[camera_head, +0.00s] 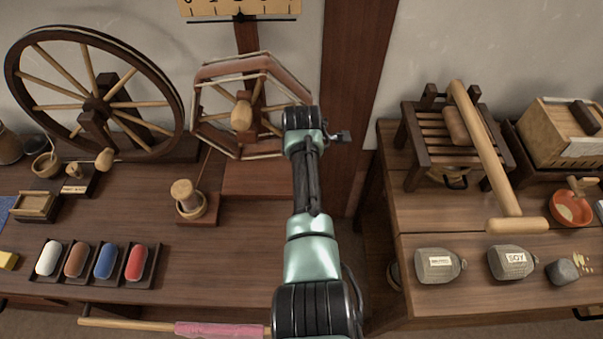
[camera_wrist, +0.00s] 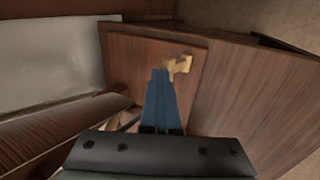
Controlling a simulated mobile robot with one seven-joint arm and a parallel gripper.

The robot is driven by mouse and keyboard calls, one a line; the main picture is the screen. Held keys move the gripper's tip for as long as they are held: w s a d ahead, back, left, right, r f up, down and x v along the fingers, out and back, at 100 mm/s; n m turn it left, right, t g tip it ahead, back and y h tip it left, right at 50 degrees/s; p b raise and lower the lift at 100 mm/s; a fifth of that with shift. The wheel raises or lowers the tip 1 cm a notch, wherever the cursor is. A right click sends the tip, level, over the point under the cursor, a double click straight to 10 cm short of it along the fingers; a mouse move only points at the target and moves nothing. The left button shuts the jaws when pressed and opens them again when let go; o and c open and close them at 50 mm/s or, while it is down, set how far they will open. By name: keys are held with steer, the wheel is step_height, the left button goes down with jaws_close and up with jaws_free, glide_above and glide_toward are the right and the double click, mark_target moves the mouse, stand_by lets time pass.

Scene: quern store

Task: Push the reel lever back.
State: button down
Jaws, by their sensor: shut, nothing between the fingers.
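The reel (camera_head: 271,138), an eight-sided wooden frame with pale spokes and a rounded hub knob, stands at the back of the left table. My arm reaches up to its right side, and the fingers are hard to make out in the head view. In the wrist view my gripper (camera_wrist: 160,73) shows blue fingers shut together and empty. Their tips are close to a small brass-coloured fitting (camera_wrist: 180,66) on a brown wooden panel (camera_wrist: 135,60). I cannot tell whether the fingers touch it, nor whether it is the reel lever.
A large spoked wheel (camera_head: 97,104) stands left of the reel. A dark wooden post (camera_head: 355,90) rises right of my arm. A spool in a small cup (camera_head: 188,198) and several coloured rolls stand on the left table. The right table (camera_head: 435,218) holds a slatted stand and jars.

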steer(key=shift+s, duration=0.4)
steer(key=shift+w+r+p, duration=0.1)
steer(key=shift+r+p, duration=0.6)
steer(key=shift+r, duration=0.05)
steer(key=shift+a+r+p, duration=0.1)
steer(key=shift+r+p, duration=0.3)
steer(key=s+p+v, duration=0.1)
steer(key=p+v, duration=0.3)
steer(key=v, duration=0.9)
steer(key=shift+p, duration=0.4)
steer(key=shift+f, duration=0.1)
steer(key=shift+w, duration=0.15)
